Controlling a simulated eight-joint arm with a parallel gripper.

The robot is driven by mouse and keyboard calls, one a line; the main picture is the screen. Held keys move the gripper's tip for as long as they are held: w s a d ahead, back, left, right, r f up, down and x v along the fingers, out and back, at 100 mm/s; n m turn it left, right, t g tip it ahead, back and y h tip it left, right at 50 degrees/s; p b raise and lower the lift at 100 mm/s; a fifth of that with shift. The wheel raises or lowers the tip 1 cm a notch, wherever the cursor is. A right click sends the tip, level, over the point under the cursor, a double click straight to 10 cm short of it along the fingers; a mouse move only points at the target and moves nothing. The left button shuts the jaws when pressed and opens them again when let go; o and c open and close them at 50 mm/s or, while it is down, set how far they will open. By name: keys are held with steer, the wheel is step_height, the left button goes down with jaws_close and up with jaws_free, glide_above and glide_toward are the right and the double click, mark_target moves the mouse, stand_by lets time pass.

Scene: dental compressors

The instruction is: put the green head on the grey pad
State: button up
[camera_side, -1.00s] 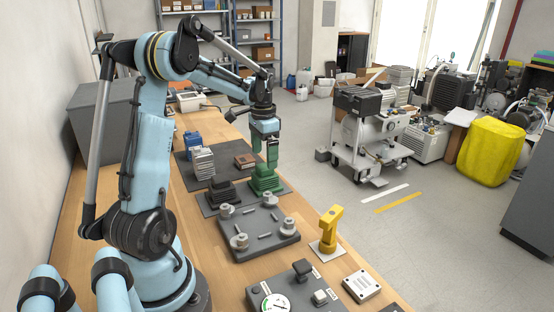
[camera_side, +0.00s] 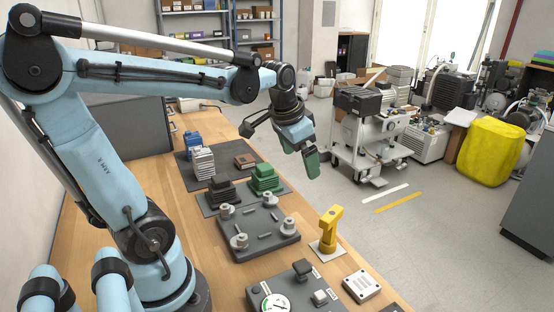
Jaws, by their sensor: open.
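The green head (camera_side: 266,178) is a ribbed, stepped block, upright on the workbench beside the dark grey head (camera_side: 222,192). A flat grey pad (camera_side: 208,209) shows around the bases of these two heads, and the green head appears to rest on its right part. My gripper (camera_side: 311,165), with green fingers, is in the air to the upper right of the green head, apart from it and tilted. It is open and holds nothing visible. The gap between its fingers is hard to see from this side.
Behind are a dark mat (camera_side: 187,155), a silver ribbed head (camera_side: 204,163), a blue part (camera_side: 193,143) and a brown block (camera_side: 245,161). In front are a dark plate (camera_side: 262,241) with several round posts and a yellow stand (camera_side: 329,232). Bare wood runs along the left.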

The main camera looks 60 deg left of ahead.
steer(key=s+d+f+t, duration=0.1)
steer(key=s+d, duration=0.1)
steer(key=d, duration=0.3)
steer(key=s+d+f+t+h, duration=0.1)
steer(key=s+d+f+t, duration=0.1)
steer(key=d, duration=0.3)
steer(key=shift+s+d, duration=0.2)
steer(key=shift+d, duration=0.15)
stand_by(0.6)
